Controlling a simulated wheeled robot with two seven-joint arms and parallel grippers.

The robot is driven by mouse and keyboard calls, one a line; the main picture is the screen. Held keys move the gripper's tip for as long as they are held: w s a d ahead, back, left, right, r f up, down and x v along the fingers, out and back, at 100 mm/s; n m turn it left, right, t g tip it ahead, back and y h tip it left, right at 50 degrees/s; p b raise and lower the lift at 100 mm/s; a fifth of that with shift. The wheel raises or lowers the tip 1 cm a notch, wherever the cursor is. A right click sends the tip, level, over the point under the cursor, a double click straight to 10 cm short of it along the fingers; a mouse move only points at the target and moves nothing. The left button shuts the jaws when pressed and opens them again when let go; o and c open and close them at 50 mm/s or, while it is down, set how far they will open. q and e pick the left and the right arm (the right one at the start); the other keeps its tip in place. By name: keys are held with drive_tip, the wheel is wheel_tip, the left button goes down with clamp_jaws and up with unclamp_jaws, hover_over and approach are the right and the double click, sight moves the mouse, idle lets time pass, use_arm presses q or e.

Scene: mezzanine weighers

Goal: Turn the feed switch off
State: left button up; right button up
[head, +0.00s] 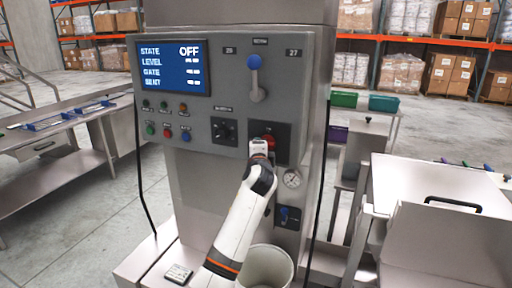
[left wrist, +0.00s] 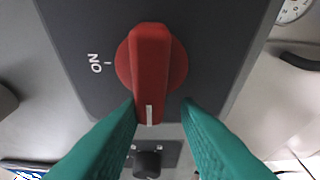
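The feed switch looks to be the red rotary knob (head: 270,140) on a dark plate on the machine's front, partly hidden by my gripper in the head view. In the left wrist view the knob (left wrist: 151,62) has a raised handle whose white mark points down the picture. In the head view my left gripper (head: 259,149) covers the plate's lower part. The display (head: 172,68) reads STATE OFF.
A blue-knobbed lever (head: 256,80) is above the switch. A black rotary knob (head: 224,130) and several push buttons are to the left. A gauge (head: 292,178) and small blue switch (head: 286,215) are lower right. A pale bin (head: 266,267) stands below.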

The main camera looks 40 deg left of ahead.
use_arm(q)
drive_tip(key=shift+o, duration=0.6)
drive_tip(key=shift+w+d, duration=0.1)
drive_tip(key=shift+d, duration=0.2)
drive_tip(key=shift+w+d+r, duration=0.1)
drive_tip(key=shift+d+r, duration=0.05)
drive_tip(key=b+v, duration=0.3)
drive_tip(key=v, duration=0.9)
drive_tip(key=shift+b, duration=0.3)
